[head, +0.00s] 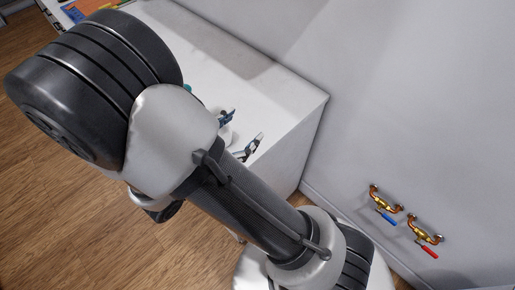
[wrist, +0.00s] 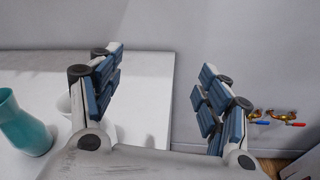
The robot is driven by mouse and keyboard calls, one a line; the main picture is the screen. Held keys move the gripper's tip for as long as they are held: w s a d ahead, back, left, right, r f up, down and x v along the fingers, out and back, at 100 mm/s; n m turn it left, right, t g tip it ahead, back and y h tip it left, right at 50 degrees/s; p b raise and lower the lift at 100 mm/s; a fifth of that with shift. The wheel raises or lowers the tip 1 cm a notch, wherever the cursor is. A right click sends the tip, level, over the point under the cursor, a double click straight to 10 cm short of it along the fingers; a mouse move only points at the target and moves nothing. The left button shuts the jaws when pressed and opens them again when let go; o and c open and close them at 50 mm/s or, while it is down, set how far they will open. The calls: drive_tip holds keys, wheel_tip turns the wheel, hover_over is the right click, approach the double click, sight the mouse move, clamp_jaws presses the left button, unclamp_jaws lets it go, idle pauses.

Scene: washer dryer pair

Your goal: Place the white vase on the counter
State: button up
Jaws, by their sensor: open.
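A white vase (wrist: 64,104) stands on the white counter (wrist: 150,90) in the wrist view, just left of my gripper's left finger, which hides part of it. Only its pale rim and side show. In the head view I cannot tell it from the white parts around my gripper. My gripper (wrist: 160,62) is open and empty, its blue-padded fingers spread wide over the counter's right end. It also shows in the head view (head: 243,131), low near the counter (head: 285,100), partly hidden by my arm.
A teal vase (wrist: 24,128) stands left of the white one. Colourful flat items (head: 78,10) lie at the far left end. A grey wall (head: 400,100) runs behind the counter. Copper valves with blue and red handles (head: 408,222) stick out of it to the right. Wood floor (head: 60,220) is clear in front.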

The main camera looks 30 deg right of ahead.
drive_tip(key=s+d+r+m+g+y, duration=0.3)
drive_tip(key=s+m+g, duration=0.1)
drive_tip(key=s+m, duration=0.2)
drive_tip(key=s+d+r+m+g+y, duration=0.2)
drive_tip(key=s+d+m+g+y, duration=0.15)
drive_tip(key=s+m, duration=0.35)
drive_tip(key=s+a+r+m+t+y, duration=0.2)
drive_tip(key=a+r+m+t+y, duration=0.3)
drive_tip(key=a+r+m+y, duration=0.2)
drive_tip(key=shift+a+y, duration=0.6)
drive_tip(key=shift+y, duration=0.05)
drive_tip(key=shift+f, duration=0.1)
